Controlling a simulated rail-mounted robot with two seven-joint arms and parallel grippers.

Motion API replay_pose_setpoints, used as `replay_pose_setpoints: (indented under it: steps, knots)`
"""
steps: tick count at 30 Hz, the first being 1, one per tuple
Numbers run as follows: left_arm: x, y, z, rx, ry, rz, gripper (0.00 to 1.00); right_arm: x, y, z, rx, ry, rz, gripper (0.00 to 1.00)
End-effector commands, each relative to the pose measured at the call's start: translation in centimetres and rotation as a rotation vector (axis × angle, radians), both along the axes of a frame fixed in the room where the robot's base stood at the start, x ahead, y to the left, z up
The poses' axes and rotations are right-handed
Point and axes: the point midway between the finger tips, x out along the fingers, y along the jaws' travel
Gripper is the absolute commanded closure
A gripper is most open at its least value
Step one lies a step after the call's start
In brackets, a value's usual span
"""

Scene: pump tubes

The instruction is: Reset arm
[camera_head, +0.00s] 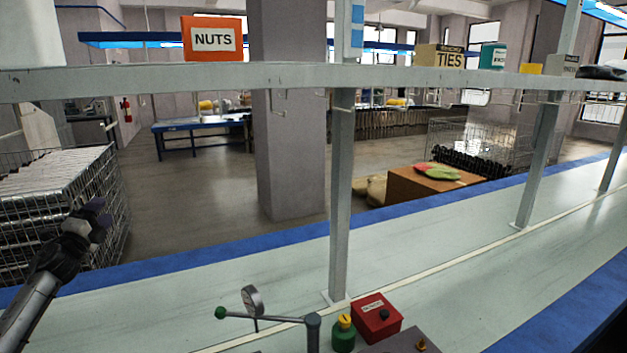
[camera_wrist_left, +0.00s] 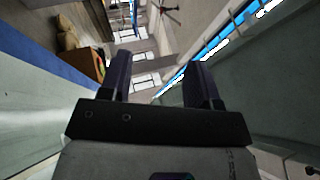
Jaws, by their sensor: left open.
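My left gripper (camera_head: 99,214) is raised at the left of the head view, in front of a wire cage of stacked tubes. In the left wrist view its two dark fingers (camera_wrist_left: 160,82) stand apart with nothing between them. The wrist view looks sideways across the room. My right gripper is in neither view.
A pale workbench (camera_head: 450,255) with blue edges runs across the front. On it are a lever with a gauge (camera_head: 252,300), a green bottle (camera_head: 343,335) and a red box (camera_head: 376,318). A post (camera_head: 341,200) and a shelf rail (camera_head: 300,78) with a NUTS bin (camera_head: 213,39) stand above.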

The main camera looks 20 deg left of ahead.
Motion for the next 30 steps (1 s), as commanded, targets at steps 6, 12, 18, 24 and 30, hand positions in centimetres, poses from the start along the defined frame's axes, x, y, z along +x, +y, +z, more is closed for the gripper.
replay_pose_setpoints:
  steps: [6, 12, 18, 24, 30]
  knots:
    - [0.9, -3.0, 2.0, -0.322, -0.148, 0.174, 0.43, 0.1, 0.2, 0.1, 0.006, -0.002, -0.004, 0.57]
    - [1.6, -9.6, -0.5, -0.658, -0.194, 0.28, 0.43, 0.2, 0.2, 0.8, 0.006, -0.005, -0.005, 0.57]
    - [0.6, -21.0, -7.5, -0.987, -0.075, 0.358, 0.43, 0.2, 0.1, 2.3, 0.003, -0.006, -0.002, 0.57]
    - [-3.6, -33.2, -14.5, -1.196, 0.168, 0.372, 0.43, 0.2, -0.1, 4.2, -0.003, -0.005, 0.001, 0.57]
    - [-10.5, -45.4, -18.8, -1.369, 0.42, 0.251, 0.43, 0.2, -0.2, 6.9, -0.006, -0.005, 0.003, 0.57]
